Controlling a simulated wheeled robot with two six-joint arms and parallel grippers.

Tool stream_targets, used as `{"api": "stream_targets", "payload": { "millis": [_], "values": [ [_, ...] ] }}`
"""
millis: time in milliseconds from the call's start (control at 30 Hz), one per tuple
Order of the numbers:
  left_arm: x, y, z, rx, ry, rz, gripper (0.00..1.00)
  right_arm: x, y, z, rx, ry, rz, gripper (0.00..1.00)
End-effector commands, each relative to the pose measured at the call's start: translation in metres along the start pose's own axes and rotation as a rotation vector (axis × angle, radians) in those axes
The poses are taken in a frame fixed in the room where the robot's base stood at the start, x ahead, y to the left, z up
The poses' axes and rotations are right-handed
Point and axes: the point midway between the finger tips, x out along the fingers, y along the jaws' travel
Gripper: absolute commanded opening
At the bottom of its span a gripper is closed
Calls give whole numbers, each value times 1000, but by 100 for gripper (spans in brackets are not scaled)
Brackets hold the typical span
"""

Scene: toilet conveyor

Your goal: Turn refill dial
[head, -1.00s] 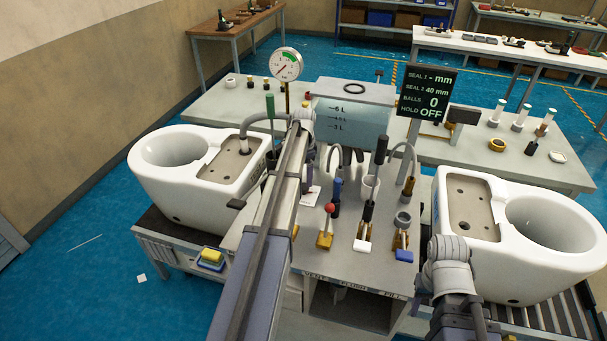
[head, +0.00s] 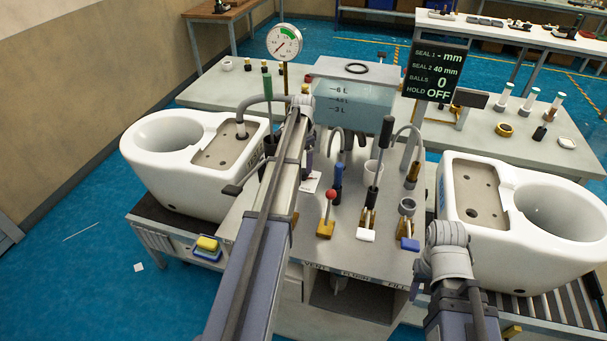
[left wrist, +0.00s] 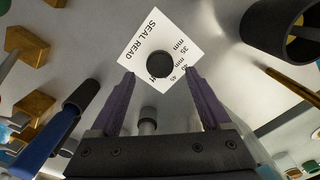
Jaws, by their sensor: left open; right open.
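A dark round dial knob (left wrist: 160,65) sits on a white card (left wrist: 148,30) in the left wrist view. The card reads "SEAL READ" with mm marks; I see no refill label on it. The card shows in the head view (head: 311,182), just right of my left arm. My left gripper (left wrist: 160,78) is open, its two purple fingers pointing toward the knob, one on either side in the picture. Contact cannot be told.
White toilet bowls flank the bench on the left (head: 165,185) and right (head: 480,250). A display (head: 433,72) reads HOLD OFF.

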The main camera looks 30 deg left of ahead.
Motion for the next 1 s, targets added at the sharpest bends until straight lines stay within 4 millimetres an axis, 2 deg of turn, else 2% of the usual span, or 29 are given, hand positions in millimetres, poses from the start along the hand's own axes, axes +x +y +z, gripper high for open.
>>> {"api": "stream_targets", "payload": {
  "millis": [33,233,633,1000],
  "values": [
    [14,0,0,0,0,0,81,14,-1,-1,0,0,0,50],
    [35,0,0,0,0,0,81,35,-3,-2,0,0,0,50],
    [38,0,0,0,0,0,81,38,-4,-2,0,0,0,50],
    [38,0,0,0,0,0,39,38,-4,-2,0,0,0,50]
  ]
}}
